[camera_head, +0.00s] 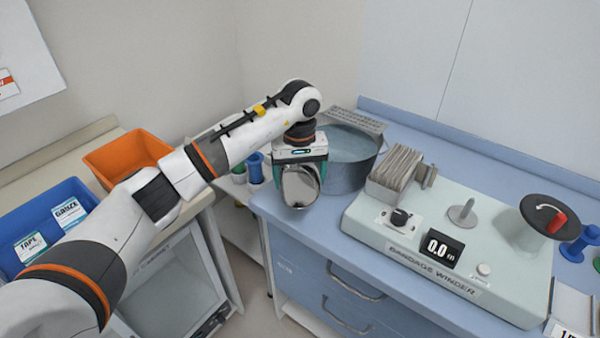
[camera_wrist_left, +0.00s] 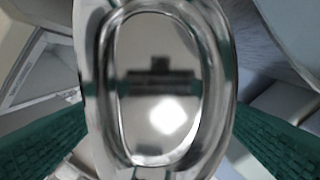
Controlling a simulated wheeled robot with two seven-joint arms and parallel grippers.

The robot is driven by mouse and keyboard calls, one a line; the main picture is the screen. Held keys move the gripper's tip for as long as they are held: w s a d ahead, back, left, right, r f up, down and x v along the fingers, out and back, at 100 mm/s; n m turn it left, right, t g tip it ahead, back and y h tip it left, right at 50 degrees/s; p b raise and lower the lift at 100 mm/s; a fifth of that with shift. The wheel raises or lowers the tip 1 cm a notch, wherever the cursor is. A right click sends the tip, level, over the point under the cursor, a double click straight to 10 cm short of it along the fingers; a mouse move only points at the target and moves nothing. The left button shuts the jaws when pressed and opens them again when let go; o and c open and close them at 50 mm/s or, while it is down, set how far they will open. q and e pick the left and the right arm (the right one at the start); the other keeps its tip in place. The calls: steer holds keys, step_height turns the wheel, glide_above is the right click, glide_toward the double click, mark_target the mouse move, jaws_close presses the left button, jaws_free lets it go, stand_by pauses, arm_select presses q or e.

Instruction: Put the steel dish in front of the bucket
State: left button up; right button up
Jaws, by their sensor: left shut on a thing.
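The steel dish (camera_head: 299,187) is shiny and oval, and hangs tilted below my left gripper (camera_head: 300,168) at the front left corner of the blue counter. My left gripper is shut on the dish. In the left wrist view the dish (camera_wrist_left: 158,90) fills the middle, between the green finger pads. The grey metal bucket (camera_head: 345,172) stands on the counter just behind and to the right of the gripper, which hides part of it. My right gripper is not in view.
A bandage winder (camera_head: 440,250) with a stack of strips (camera_head: 396,170) takes up the counter right of the bucket. At left stand an orange bin (camera_head: 125,155) and a blue bin (camera_head: 45,215). A strip of blue counter (camera_head: 300,232) in front of the bucket is bare.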

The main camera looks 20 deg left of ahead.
mark_target(300, 187)
arm_select(q)
step_height(300, 187, down, 4)
steer(key=shift+r+b, duration=0.2)
steer(key=shift+b, duration=0.5)
step_height(300, 187, down, 2)
steer(key=shift+b, duration=0.5)
steer(key=shift+f, duration=0.3)
steer(key=shift+w, duration=0.1)
steer(key=shift+f+b, duration=0.55)
steer(key=o, duration=0.9)
steer(key=shift+c, duration=0.2)
steer(key=shift+r, duration=0.1)
